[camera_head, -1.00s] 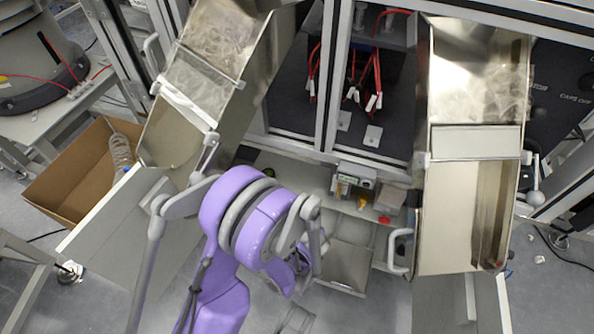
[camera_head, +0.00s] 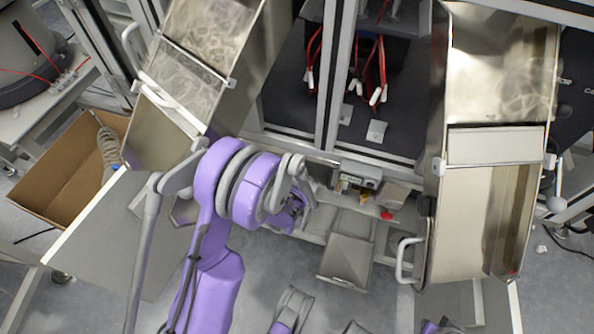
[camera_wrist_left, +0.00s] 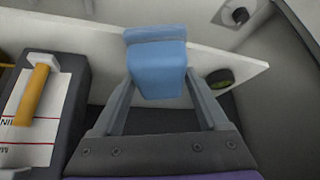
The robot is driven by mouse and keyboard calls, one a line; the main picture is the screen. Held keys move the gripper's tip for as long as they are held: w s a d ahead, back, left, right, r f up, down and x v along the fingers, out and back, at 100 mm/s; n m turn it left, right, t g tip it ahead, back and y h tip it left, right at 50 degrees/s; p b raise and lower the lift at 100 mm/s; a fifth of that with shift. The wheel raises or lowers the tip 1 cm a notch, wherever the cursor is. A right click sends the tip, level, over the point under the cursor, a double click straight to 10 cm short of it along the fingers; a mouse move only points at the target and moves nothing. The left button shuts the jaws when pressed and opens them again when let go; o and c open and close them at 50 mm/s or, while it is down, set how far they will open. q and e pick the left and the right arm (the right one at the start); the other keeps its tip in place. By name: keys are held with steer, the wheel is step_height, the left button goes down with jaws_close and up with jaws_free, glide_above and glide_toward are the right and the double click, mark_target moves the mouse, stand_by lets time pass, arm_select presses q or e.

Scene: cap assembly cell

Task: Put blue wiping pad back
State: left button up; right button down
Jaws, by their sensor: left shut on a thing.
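The blue wiping pad (camera_wrist_left: 157,68) is held between the two grey fingers of my left gripper (camera_wrist_left: 159,88) in the left wrist view. The fingers close on its sides, and the pad sits in front of a white panel (camera_wrist_left: 95,42). In the head view, the purple left arm reaches in over the work area, and its own links hide the gripper and the pad.
In the left wrist view, a dark box with a label and yellow bar (camera_wrist_left: 38,95) stands left, and a dark wall (camera_wrist_left: 285,100) rises right. In the head view, metal chutes stand left (camera_head: 165,135) and right (camera_head: 480,215), with a grey tray (camera_head: 347,260) between.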

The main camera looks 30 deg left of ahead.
arm_select(q)
steer(key=shift+w+a, duration=0.65)
steer(key=shift+w, duration=0.3)
steer(key=w+a, duration=0.1)
steer(key=w+a+b, duration=0.1)
steer(key=w, duration=0.1)
steer(key=shift+w+a, duration=0.1)
steer(key=shift+a, duration=0.15)
steer(key=shift+f+b, duration=0.3)
steer(key=shift+f, duration=0.5)
steer(key=o, duration=1.2)
steer(key=shift+f, duration=0.1)
